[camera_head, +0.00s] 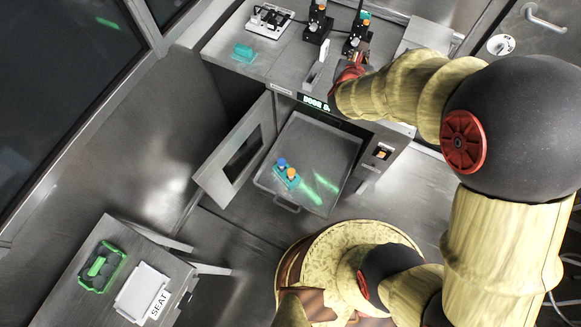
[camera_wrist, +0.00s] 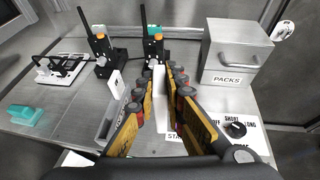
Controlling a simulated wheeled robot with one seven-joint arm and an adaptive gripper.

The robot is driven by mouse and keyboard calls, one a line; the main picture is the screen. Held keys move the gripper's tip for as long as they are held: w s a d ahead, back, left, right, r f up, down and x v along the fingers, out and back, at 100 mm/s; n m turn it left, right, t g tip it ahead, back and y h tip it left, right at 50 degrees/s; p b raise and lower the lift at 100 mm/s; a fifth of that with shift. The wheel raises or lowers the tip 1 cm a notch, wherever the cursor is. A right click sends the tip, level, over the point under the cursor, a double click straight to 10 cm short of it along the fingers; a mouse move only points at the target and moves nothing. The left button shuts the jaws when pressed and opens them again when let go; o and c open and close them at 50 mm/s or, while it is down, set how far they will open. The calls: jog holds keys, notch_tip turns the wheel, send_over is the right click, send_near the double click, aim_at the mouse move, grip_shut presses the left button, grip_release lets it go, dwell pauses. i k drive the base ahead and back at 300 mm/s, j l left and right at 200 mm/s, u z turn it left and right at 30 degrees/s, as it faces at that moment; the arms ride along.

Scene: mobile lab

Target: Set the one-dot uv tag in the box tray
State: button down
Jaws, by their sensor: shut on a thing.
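My gripper (camera_wrist: 173,100) is over the right part of the bench, its fingers closed about a narrow white piece (camera_wrist: 160,90), seen nearly edge-on. It looks like a tag, but no dots can be read. In the head view my gripper (camera_head: 350,68) is partly hidden by my arm. Another upright white tag (camera_wrist: 117,84) stands in a grey holder (camera_wrist: 106,127) left of the fingers; its dots cannot be made out. The box tray (camera_head: 330,140) is a grey tray pulled out below the bench, apart from my gripper. A teal block with blue and orange knobs (camera_head: 286,175) sits on it.
The box door (camera_head: 236,150) hangs open left of the tray. On the bench are black handheld devices (camera_wrist: 104,50), a white clamp frame (camera_wrist: 60,66), a teal block (camera_wrist: 25,114) and a PACKS box (camera_wrist: 236,50). A side table (camera_head: 80,290) holds a green-rimmed holder and a SEAT card.

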aim_at(322, 192)
jog(key=k+l+u, duration=0.1)
jog(key=l, duration=0.25)
jog(key=k+l+u, duration=0.15)
jog(key=l, duration=0.2)
jog(key=k+l+u, duration=0.1)
jog(key=l, duration=0.25)
jog(key=k+l+u, duration=0.15)
jog(key=l, duration=0.45)
jog(key=i+l, duration=0.3)
